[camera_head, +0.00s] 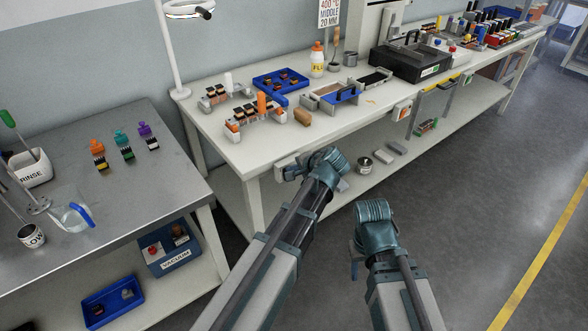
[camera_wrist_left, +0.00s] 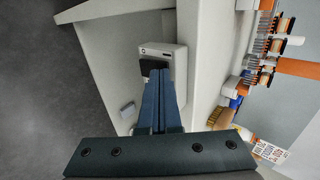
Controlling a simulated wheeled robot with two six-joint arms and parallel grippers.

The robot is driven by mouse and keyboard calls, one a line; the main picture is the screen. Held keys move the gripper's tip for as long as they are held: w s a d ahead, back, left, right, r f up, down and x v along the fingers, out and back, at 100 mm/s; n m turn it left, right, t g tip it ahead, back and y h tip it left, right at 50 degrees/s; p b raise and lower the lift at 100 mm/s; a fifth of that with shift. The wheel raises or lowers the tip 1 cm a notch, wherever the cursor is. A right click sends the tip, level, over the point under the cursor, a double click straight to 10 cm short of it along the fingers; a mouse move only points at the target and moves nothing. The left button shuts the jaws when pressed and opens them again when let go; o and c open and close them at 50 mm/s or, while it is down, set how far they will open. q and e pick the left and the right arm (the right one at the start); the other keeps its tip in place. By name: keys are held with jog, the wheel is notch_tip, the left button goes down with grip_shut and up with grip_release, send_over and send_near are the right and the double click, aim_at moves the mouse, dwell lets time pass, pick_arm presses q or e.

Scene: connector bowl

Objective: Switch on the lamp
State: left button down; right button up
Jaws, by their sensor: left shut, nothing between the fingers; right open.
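A white lamp (camera_head: 174,50) on a tall post is clamped at the white bench's left end. Its head is partly cut off by the top edge, and I cannot tell whether it is lit. A pale switch box (camera_head: 283,169) with a dark rocker is fixed at the bench's front edge; the left wrist view shows the box (camera_wrist_left: 178,60) face on. My left gripper (camera_head: 291,173) is shut and empty, its blue fingertips (camera_wrist_left: 160,74) right at the dark rocker; I cannot tell whether they touch it. My right gripper (camera_head: 355,264) is open and empty, in front of the bench.
A metal table (camera_head: 160,185) stands left. The floor at right is clear.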

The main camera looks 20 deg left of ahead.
pick_arm(q)
jog(key=shift+d, duration=0.1)
jog(key=shift+r+p, duration=0.7)
jog(key=shift+p, duration=0.1)
pick_arm(e)
jog(key=shift+r, duration=0.7)
pick_arm(q)
jog(key=shift+s, duration=0.1)
